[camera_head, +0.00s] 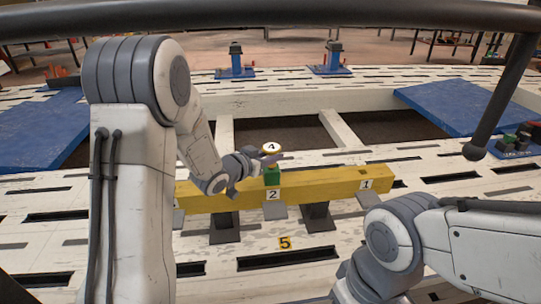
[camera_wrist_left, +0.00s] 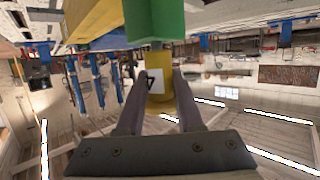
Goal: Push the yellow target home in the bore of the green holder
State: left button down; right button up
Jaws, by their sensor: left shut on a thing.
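The yellow target (camera_wrist_left: 160,60) has a yellow body and a white label; in the head view its top (camera_head: 271,147) shows the number 4. My left gripper (camera_wrist_left: 159,75) is shut on it, with one finger on each side. It also shows in the head view (camera_head: 267,159), just above the green holder. The green holder (camera_head: 272,177) stands on the yellow beam behind label 2, and shows at the top of the left wrist view (camera_wrist_left: 155,20). The target is lined up against the holder; its bore and how deep the target sits are hidden. My right gripper is out of view.
The yellow beam (camera_head: 325,184) rests on dark supports above the slotted white bench (camera_head: 440,190). Blue plates (camera_head: 445,105) and blue stands (camera_head: 236,65) lie farther back. My right arm fills the lower right.

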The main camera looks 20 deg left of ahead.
pick_arm(q)
jog(key=shift+f, duration=0.4)
jog(key=shift+c, duration=2.4)
grip_release()
jog(key=shift+s, duration=0.1)
jog(key=p+v, duration=0.2)
jog(key=v, duration=0.8)
jog(key=shift+r, duration=0.15)
jog(key=shift+s+a, duration=0.1)
jog(key=shift+a, duration=0.05)
